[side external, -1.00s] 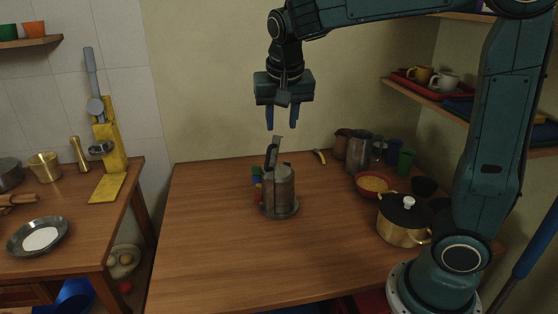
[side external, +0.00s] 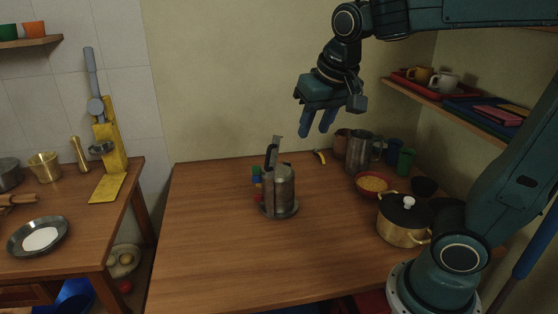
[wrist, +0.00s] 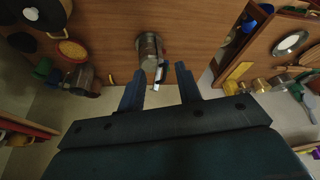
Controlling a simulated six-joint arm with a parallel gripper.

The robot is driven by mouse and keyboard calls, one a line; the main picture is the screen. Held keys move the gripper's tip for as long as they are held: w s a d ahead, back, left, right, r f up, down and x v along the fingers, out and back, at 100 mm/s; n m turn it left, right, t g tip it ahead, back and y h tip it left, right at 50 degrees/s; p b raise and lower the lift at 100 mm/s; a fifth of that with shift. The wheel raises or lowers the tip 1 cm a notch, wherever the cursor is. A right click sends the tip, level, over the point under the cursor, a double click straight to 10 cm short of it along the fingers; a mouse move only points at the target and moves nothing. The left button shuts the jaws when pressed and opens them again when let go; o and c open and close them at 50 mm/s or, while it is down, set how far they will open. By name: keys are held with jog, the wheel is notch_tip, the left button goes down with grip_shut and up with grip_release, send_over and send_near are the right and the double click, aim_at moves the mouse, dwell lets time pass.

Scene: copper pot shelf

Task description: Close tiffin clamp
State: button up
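The tiffin (side external: 281,194) is a grey metal cylinder standing upright on a round base on the wooden table. Its clamp lever (side external: 273,153), a dark grip with a metal strip, sticks up above the tiffin's top on its left side. The tiffin also shows in the wrist view (wrist: 149,46), with the pale lever end between my fingers in the picture. My gripper (side external: 314,134) is open and empty, tilted, above and to the right of the tiffin in the side view, apart from it. Whether the clamp's hook is engaged cannot be seen.
Small coloured blocks (side external: 256,174) sit just left of the tiffin. A red bowl (side external: 372,186), a brass pot with a black lid (side external: 403,228), a metal jug (side external: 358,152) and a green cup (side external: 405,162) stand to the right. The table's front left is clear.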

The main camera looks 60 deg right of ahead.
jog(key=shift+s, duration=0.15)
jog(key=shift+c, duration=0.6)
jog(key=shift+w, duration=0.25)
grip_shut()
jog(key=w+f+n+h, duration=0.1)
jog(key=w+f+n, duration=0.1)
jog(key=w, duration=0.6)
jog(key=w+d+f+n+h, duration=0.1)
jog(key=w+f, duration=0.3)
jog(key=w, duration=0.4)
jog(key=shift+w+n+h, duration=0.3)
jog(key=shift+n+h, duration=0.2)
jog(key=shift+n, duration=0.1)
